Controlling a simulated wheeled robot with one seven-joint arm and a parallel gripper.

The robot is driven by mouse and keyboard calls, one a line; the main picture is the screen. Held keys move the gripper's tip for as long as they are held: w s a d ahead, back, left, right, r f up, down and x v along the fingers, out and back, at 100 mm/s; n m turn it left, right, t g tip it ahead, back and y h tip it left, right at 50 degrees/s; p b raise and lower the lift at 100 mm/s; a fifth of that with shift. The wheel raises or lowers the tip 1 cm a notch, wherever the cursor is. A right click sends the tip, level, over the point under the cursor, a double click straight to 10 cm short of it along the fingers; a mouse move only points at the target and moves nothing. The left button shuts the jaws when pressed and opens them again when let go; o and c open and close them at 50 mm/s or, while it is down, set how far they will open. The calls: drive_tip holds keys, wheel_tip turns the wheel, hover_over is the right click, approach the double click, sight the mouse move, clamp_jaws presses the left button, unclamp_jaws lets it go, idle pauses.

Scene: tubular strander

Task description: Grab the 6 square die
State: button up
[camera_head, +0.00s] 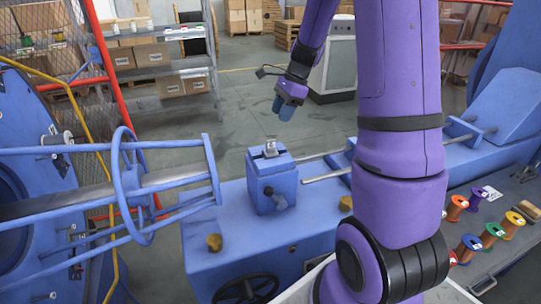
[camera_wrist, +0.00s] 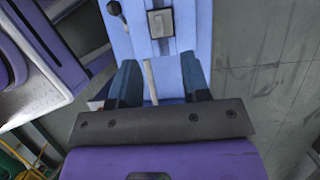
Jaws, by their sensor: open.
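A small grey metal piece (camera_head: 270,147), which looks like the square die, sits on top of the blue die block (camera_head: 271,185) in the head view. In the wrist view the piece (camera_wrist: 161,23) shows as a pale square plate in a dark slot of the block, ahead of the fingertips. Any size mark on it is too small to read. My gripper (camera_head: 284,108) is above and slightly behind the block, apart from the piece. In the wrist view its two dark blue fingers (camera_wrist: 160,78) are spread with nothing held between them.
A blue tubular cage (camera_head: 131,180) is left of the block. Metal rods (camera_head: 325,173) run right from it. Several coloured spools (camera_head: 470,246) lie at the right. A shelf of boxes (camera_head: 165,70) stands behind. The air above the block is clear.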

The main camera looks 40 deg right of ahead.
sight(272, 140)
drive_tip(key=x, duration=1.1)
drive_tip(key=shift+s+d+f, duration=0.1)
drive_tip(key=shift+d+f, duration=0.1)
clamp_jaws()
